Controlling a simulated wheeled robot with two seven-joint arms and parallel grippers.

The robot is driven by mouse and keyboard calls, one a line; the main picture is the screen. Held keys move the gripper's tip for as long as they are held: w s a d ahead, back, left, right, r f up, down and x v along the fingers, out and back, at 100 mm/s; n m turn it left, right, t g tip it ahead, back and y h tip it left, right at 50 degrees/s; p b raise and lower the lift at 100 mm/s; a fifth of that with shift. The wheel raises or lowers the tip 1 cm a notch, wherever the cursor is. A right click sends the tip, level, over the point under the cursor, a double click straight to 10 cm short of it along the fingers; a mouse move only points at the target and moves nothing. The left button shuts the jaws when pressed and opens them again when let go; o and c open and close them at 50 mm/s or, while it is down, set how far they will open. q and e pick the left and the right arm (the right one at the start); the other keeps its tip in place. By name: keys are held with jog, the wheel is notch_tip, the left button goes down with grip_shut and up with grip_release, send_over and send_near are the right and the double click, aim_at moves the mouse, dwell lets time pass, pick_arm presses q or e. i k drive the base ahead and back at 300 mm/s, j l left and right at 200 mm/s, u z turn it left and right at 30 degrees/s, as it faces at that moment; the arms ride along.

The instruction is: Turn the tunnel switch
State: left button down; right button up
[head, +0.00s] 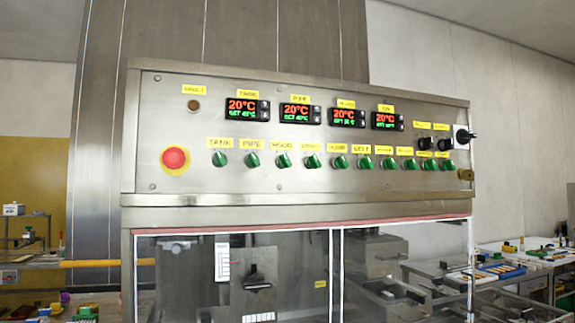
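A steel control panel (300,190) fills the middle of the head view. A row of green rotary switches runs across it, each under a yellow label. The left ones read TANK (219,159), PIPE (252,160) and HOOD (284,160). The labels further right, such as those over one mid-row switch (340,162) and the far-right switch (447,165), are too small to read surely. I cannot tell which switch is the tunnel one. Neither gripper shows in the head view.
A red emergency button (174,158) sits at the panel's left. Several temperature displays (247,109) read 20°C. Black knobs (425,143) and a black rotary handle (465,137) are at the right. Clear windows (300,270) lie below. A cluttered bench (510,275) stands at right.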

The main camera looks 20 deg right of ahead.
aim_at(448, 165)
jog(key=z, duration=1.6)
